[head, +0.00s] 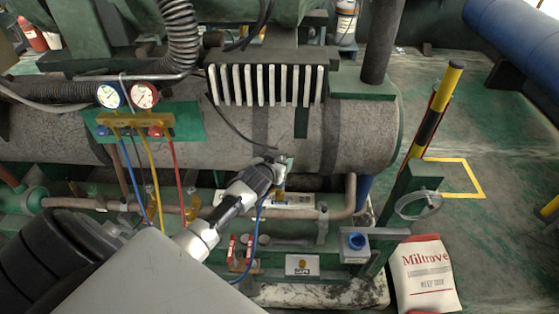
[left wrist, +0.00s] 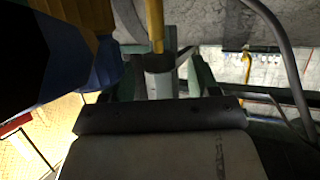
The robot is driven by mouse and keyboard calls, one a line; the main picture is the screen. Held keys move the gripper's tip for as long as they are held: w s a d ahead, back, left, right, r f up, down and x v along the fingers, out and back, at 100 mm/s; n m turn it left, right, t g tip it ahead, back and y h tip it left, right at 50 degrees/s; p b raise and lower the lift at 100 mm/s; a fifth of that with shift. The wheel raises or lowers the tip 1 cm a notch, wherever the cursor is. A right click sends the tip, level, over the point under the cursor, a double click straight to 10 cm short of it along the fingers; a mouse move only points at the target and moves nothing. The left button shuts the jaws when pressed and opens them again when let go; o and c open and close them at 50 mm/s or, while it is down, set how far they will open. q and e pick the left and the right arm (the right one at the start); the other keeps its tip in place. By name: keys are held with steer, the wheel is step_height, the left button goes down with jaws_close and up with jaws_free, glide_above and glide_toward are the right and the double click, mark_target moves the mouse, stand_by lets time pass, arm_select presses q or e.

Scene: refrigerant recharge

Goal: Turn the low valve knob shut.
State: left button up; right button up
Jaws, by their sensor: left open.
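The gauge manifold (head: 133,120) is a brass-yellow bar on a green plate at the left of the head view. A blue knob (head: 101,133), which looks like the low valve knob, sits at its left end, and a red knob (head: 155,131) at its right end. My left gripper (head: 278,163) is to the right of the manifold, well apart from both knobs, in front of the big grey tank. In the left wrist view its fingers (left wrist: 155,80) are spread. A yellow rod or hose with a dark end (left wrist: 158,62) shows between or beyond them; contact cannot be told.
Blue, yellow and red hoses (head: 178,175) hang below the manifold. Pipes and red-handled valves (head: 231,250) run below the tank (head: 350,135). A grey box with a blue knob (head: 355,242) and a white bag (head: 425,275) stand at the right. Green floor (head: 500,130) lies open beyond.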

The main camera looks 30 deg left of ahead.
arm_select(q)
steer(key=shift+w+f, duration=0.25)
steer(key=shift+w, duration=0.2)
steer(key=c, duration=0.9)
arm_select(e)
steer(key=shift+w+a, duration=0.15)
